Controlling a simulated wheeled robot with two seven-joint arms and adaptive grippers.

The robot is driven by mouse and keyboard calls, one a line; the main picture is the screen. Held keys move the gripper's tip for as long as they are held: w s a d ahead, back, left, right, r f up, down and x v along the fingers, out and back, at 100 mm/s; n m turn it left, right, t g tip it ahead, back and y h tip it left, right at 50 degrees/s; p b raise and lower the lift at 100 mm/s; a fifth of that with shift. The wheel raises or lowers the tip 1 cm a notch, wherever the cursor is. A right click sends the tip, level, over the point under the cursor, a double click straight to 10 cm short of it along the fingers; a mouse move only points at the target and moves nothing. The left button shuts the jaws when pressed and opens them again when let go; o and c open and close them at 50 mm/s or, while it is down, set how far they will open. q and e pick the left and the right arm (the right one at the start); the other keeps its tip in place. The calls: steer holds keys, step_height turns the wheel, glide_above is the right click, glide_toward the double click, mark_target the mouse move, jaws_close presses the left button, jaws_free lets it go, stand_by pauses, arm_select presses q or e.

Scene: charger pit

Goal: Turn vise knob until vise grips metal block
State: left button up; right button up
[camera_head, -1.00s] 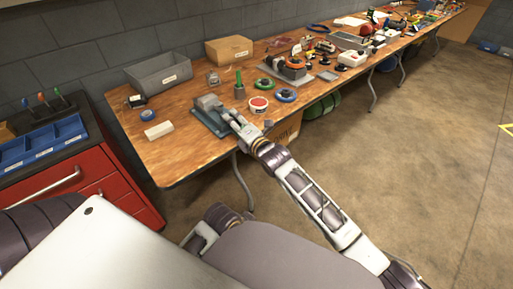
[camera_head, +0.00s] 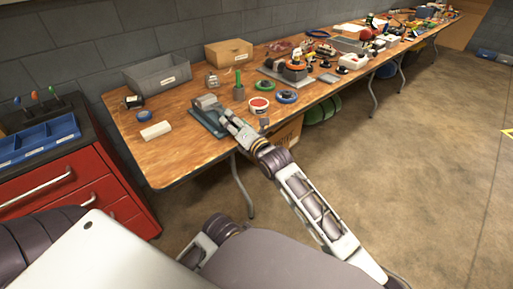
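The vise (camera_head: 204,119) is a blue-grey tool near the front edge of the wooden table, with a grey rounded upper part (camera_head: 207,101). My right gripper (camera_head: 227,117) reaches in from the right and is at the front right side of the vise, touching it or very close. The gripper covers the knob area, and its fingers are too small to tell whether they are open or shut. I cannot make out a metal block in the jaws. A small dark grey piece (camera_head: 264,122) is at the table edge, right of the gripper. My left gripper is not in view.
A white block (camera_head: 156,131) lies left of the vise, and a white tub with a red top (camera_head: 258,105) stands right of it. A grey bin (camera_head: 158,75) and a cardboard box (camera_head: 229,53) are behind. A red drawer cabinet (camera_head: 70,185) is at left.

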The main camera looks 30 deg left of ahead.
steer(key=shift+f+n+b, duration=0.1)
steer(key=shift+n+b, duration=0.7)
steer(key=shift+b, duration=0.05)
steer(key=shift+p+v, duration=0.3)
steer(key=shift+v, duration=0.55)
steer(key=p+v, duration=0.3)
steer(key=v, duration=0.8)
steer(key=shift+d, duration=0.1)
